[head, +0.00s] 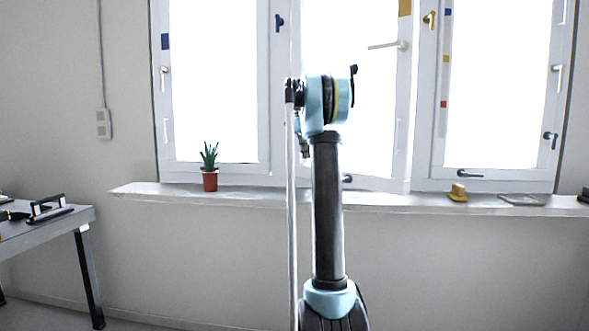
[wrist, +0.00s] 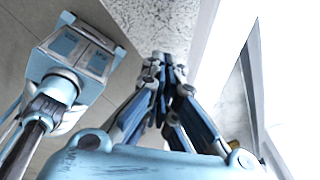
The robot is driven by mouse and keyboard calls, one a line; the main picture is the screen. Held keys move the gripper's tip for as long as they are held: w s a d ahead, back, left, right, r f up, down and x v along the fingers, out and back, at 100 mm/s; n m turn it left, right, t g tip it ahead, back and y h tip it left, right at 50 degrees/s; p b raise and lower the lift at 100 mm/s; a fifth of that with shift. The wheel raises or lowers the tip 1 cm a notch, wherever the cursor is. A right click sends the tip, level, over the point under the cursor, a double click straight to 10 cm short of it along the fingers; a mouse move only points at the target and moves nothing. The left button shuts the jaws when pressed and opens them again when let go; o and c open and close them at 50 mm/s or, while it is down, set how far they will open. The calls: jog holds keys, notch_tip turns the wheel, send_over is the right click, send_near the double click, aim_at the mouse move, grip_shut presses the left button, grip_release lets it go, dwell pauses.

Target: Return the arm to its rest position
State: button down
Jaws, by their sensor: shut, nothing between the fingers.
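In the wrist view my gripper (wrist: 166,72) has its blue and dark fingers drawn together at the tips, with nothing seen between them. Beyond the fingertips lie the floor and the speckled windowsill. In the head view my arm (head: 328,205) stands upright in the middle, with a dark link and light-blue joints, in front of the window. Its upper joint (head: 328,98) is bent over at window height. The fingers cannot be made out clearly in the head view.
The windowsill (head: 245,195) runs behind my arm, holding a potted plant (head: 209,170) on the left and a yellow object (head: 457,193) on the right. A window handle (head: 387,45) sticks out near the upper joint. A table (head: 45,225) stands at the far left.

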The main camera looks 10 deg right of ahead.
jog(key=s+a+f+n+t, duration=0.1)
jog(key=s+a+f+n, duration=0.1)
jog(key=s+f+n, duration=0.5)
jog(key=s+a+f+n, duration=0.1)
jog(key=s+a+n, duration=0.25)
jog(key=s, duration=0.75)
jog(key=s+a+f+n+t, duration=0.1)
jog(key=s+a+f+n, duration=0.1)
jog(key=s+f+n, duration=0.5)
jog(key=s+a+f+n+t+y, duration=0.1)
jog(key=s+a+f+n, duration=0.2)
jog(key=s+f+n, duration=1)
jog(key=s+f, duration=0.7)
jog(key=s, duration=0.1)
jog(key=shift+s+y, duration=0.3)
jog(key=shift+a+f, duration=0.1)
jog(key=shift+w+f, duration=0.2)
jog(key=shift+w, duration=0.25)
